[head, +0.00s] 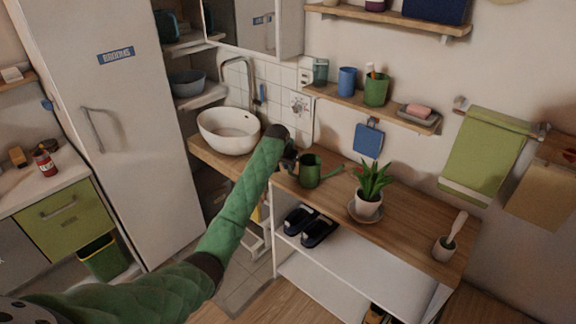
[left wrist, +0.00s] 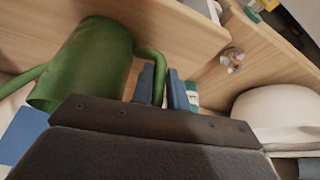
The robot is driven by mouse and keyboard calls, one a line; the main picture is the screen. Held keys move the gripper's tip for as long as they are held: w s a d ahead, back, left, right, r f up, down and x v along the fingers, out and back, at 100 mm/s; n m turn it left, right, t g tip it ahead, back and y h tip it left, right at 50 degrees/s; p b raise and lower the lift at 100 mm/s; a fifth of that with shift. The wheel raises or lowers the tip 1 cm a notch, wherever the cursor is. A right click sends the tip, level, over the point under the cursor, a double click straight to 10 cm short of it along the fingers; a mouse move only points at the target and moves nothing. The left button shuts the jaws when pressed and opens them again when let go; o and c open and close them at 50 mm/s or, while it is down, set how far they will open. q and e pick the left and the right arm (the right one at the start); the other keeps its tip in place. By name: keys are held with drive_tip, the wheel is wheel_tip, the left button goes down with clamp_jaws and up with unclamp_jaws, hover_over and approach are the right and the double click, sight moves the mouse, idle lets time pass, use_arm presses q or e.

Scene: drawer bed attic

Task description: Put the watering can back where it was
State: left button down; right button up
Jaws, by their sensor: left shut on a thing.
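The green watering can (head: 310,171) is at the left end of the wooden counter (head: 420,215), its spout pointing right toward the potted plant. My left gripper (head: 290,160) is at its left side in the head view. In the left wrist view the can (left wrist: 90,62) fills the upper left, and the blue fingers of my left gripper (left wrist: 166,90) are shut on its handle. Whether the can's base touches the counter is hard to tell. My right gripper is in neither view.
A plant in a white pot (head: 368,205) stands on a saucer right of the can. A white basin (head: 229,131) is to the left. A shelf (head: 350,101) with cups hangs above. Counter between plant and mortar is clear.

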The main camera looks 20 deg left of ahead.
use_arm(q)
drive_tip(key=c, duration=1.8)
unclamp_jaws()
drive_tip(key=shift+f, duration=0.15)
drive_tip(key=o, duration=0.4)
drive_tip(key=shift+o, duration=0.2)
